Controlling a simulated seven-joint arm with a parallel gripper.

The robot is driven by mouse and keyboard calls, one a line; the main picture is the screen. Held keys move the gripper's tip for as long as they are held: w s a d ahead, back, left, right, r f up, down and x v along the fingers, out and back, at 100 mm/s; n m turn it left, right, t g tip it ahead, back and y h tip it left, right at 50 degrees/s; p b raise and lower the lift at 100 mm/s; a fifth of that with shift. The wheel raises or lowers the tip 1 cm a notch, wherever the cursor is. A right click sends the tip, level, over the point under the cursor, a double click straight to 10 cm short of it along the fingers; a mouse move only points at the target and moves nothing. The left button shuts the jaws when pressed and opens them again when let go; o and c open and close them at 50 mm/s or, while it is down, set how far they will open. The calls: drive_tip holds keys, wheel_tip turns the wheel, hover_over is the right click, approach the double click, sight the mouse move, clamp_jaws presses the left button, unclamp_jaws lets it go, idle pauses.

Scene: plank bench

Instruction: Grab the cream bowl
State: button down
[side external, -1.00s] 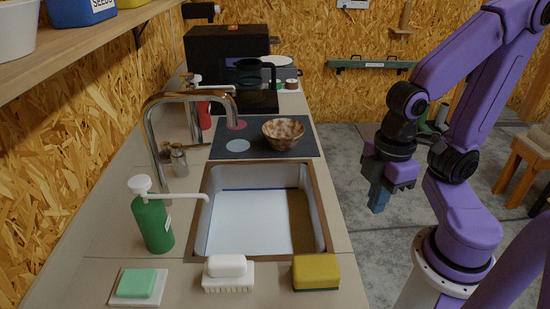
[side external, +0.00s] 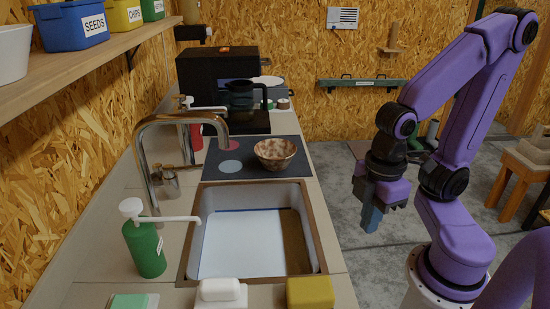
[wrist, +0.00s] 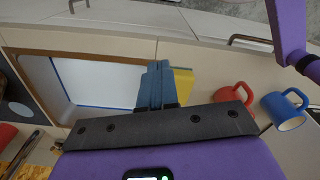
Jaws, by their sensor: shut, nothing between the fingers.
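A bowl speckled in cream and brown (side external: 275,153) stands upright on the dark mat (side external: 204,160) behind the sink. I see nothing in it that I can make out. My gripper (side external: 370,223) points down to the right of the counter, over the floor, well apart from the bowl and nearer the camera. In the wrist view its blue fingers (wrist: 155,85) are together with nothing between them.
The sink (side external: 318,240) lies in front of the mat, with a tall tap (side external: 145,150) and green soap bottle (side external: 146,248) on its left. A yellow sponge (side external: 310,292) sits at the front. The wrist view shows a red mug (wrist: 233,100) and blue mug (wrist: 285,115).

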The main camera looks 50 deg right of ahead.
drive_tip(key=c, duration=1.1)
unclamp_jaws()
drive_tip(key=shift+c, duration=0.2)
